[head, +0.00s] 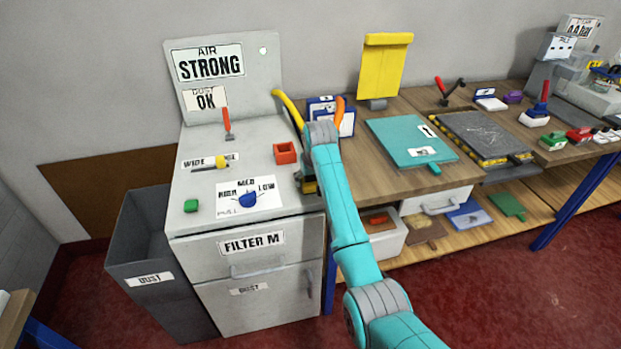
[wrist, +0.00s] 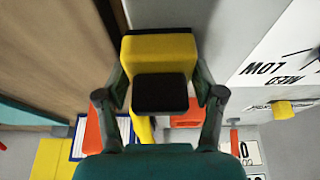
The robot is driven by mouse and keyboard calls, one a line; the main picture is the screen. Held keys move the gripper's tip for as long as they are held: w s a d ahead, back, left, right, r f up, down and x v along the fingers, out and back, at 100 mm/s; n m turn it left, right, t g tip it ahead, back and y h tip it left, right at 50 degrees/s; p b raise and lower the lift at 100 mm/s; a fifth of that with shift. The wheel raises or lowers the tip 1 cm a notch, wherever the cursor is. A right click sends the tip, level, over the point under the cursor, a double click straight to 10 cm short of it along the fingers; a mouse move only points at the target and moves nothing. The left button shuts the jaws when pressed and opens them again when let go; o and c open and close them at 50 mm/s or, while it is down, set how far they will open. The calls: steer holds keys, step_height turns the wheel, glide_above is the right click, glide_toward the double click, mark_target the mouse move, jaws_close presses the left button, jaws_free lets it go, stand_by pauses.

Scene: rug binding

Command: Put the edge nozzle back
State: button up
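My gripper (wrist: 160,75) is at the right edge of the grey cabinet (head: 245,140), by the workbench. Its two fingers are against the sides of a yellow-and-black block (wrist: 160,48). I cannot tell for sure that this block is the edge nozzle. In the head view my arm mostly hides the block, and only a bit of yellow and black (head: 308,186) shows. A yellow hose (head: 289,108) curves down from the cabinet's back panel behind my wrist.
A grey dust bin (head: 145,245) stands at left. The wooden bench (head: 375,185) holds a teal board (head: 410,142) and clipboards (head: 346,121).

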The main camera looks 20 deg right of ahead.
steer(key=shift+o, duration=0.8)
steer(key=shift+r, duration=0.2)
steer(key=shift+r, duration=0.3)
steer(key=v, duration=1.1)
steer(key=shift+s+r, duration=0.15)
steer(key=shift+s, duration=0.1)
